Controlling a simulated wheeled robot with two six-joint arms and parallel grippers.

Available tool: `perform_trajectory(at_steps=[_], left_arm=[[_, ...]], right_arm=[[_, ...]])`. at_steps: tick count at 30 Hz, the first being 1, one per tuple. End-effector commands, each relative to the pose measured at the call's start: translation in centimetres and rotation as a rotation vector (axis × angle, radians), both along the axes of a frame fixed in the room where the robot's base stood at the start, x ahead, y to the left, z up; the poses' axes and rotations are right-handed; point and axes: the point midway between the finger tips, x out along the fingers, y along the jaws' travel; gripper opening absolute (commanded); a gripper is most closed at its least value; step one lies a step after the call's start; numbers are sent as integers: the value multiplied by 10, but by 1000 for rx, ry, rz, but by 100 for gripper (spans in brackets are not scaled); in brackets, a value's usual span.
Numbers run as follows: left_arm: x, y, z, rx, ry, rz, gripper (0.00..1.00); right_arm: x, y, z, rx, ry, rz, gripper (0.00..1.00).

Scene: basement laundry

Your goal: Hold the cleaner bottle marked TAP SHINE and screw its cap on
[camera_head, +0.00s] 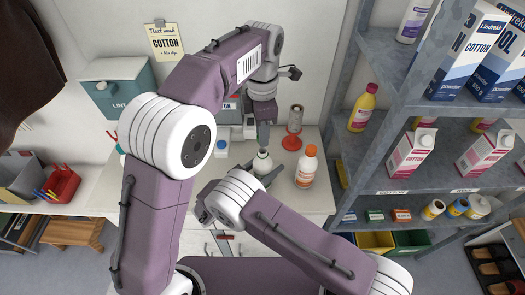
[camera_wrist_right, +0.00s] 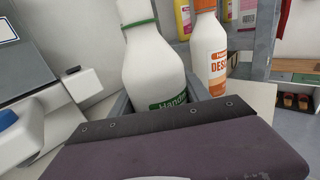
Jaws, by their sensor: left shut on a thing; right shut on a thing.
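A white bottle (camera_head: 262,165) stands upright over the worktop. In the right wrist view it is large (camera_wrist_right: 155,65), with a green band at its neck and a green label starting "Hand"; I read no TAP SHINE there. My right gripper (camera_head: 268,178) is shut around its body, partly hidden by the arm. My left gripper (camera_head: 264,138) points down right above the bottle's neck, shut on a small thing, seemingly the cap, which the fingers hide. I cannot tell whether the cap touches the neck. The bottle's top is cut off in the wrist view.
A white bottle with an orange cap (camera_head: 306,168), labelled "DES..." in the wrist view (camera_wrist_right: 210,58), stands close on the right. A blue-topped item (camera_head: 221,147) stands left. Grey shelves (camera_head: 375,140) rise at the right.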

Motion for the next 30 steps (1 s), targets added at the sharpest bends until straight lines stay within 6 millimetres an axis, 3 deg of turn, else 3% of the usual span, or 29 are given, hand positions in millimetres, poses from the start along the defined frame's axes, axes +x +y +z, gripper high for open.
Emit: perform_trajectory(at_steps=[6,21,30], left_arm=[[0,0,-24,0,0,0,0],[0,0,-26,0,0,0,0],[0,0,-41,1,1,-1,0]], right_arm=[[0,0,0,0,0,0,0],[0,0,0,1,1,0,0],[0,0,0,1,1,0,0]])
